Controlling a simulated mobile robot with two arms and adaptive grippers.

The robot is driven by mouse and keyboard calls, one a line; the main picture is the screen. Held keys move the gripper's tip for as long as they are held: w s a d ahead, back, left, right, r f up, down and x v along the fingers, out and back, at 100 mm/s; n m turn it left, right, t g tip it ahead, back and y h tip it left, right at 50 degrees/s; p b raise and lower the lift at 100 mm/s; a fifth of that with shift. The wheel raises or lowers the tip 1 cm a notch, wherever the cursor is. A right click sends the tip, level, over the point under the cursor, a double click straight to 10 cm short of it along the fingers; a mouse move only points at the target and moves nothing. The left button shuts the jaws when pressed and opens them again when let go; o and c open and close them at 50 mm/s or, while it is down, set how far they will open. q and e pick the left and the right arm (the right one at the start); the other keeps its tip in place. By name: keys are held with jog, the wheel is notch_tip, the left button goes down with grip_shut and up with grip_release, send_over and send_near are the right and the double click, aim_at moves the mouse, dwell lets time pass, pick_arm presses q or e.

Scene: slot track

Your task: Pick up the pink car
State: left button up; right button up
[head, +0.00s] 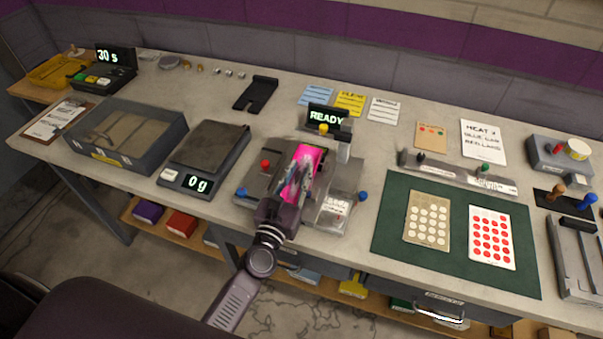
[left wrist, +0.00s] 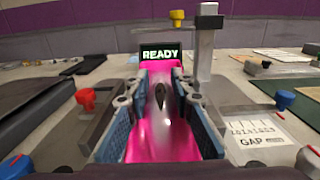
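The pink car (head: 302,170) sits nose away on the grey track fixture (head: 345,185) at the middle of the bench. It is long, with grey-and-white markings, and fills the middle of the left wrist view (left wrist: 162,120). My left gripper (head: 293,190) reaches over it from the front. In the wrist view its two blue-padded fingers (left wrist: 160,118) stand on either side of the car, close along its flanks. Whether the pads press on it is not clear. The gripper hides part of the car in the head view. My right gripper is not in view.
A READY display (head: 326,117) and a post (head: 343,148) stand just behind the car. Red (head: 265,163) and blue (head: 363,196) knobs flank it. A scale (head: 207,150) is to the left. A green mat (head: 390,225) with dotted cards lies to the right.

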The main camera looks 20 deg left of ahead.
pick_arm(q)
grip_shut()
jog(key=shift+r, duration=0.15)
